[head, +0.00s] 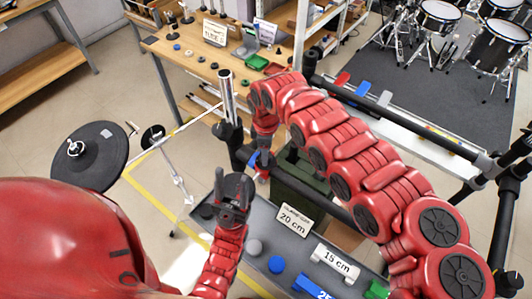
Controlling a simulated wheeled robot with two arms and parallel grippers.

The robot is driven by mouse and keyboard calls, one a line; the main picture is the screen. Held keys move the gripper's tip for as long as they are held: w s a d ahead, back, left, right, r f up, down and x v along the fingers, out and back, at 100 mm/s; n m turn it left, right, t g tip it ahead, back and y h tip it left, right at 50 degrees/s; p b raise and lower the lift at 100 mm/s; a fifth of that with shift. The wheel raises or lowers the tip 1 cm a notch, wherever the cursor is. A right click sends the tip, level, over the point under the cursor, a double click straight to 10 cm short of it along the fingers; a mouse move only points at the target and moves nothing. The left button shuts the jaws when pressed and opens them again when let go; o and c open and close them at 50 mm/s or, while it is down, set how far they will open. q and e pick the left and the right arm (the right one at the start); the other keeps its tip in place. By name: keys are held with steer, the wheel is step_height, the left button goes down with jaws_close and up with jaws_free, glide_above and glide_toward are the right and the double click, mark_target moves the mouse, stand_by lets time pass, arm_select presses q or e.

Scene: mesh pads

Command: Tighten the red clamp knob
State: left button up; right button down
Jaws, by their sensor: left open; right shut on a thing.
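My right arm arches over from the right, and its forearm points down beside the upright chrome and black post (228,98). My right gripper (257,158) is at the black rack's bar near that post, small and partly hidden. It is shut on a small piece there; a bit of red and blue shows at its tips. I cannot tell clearly if this piece is the red clamp knob. A red piece (342,79) also sits on the far black bar, apart from both grippers. My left gripper (234,190) is open, pointing up, below and left of the right one, with nothing visible between its fingers.
A grey tray (262,228) below holds a "20 cm" sign (293,221), a "15 cm" sign (336,263), and grey and blue discs. A black cymbal pad (86,150) stands left. A wooden bench (190,62) is behind; drums (440,15) stand far right.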

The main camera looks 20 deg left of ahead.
steer(key=shift+w, duration=0.1)
stand_by(0.3)
steer(key=shift+c, duration=1.5)
jaws_free()
steer(key=shift+r, duration=0.1)
steer(key=shift+r, duration=0.35)
step_height(320, 180, up, 17)
steer(key=b, duration=0.4)
steer(key=shift+f+b, duration=0.2)
steer(key=shift+b, duration=0.2)
steer(key=shift+f, duration=0.1)
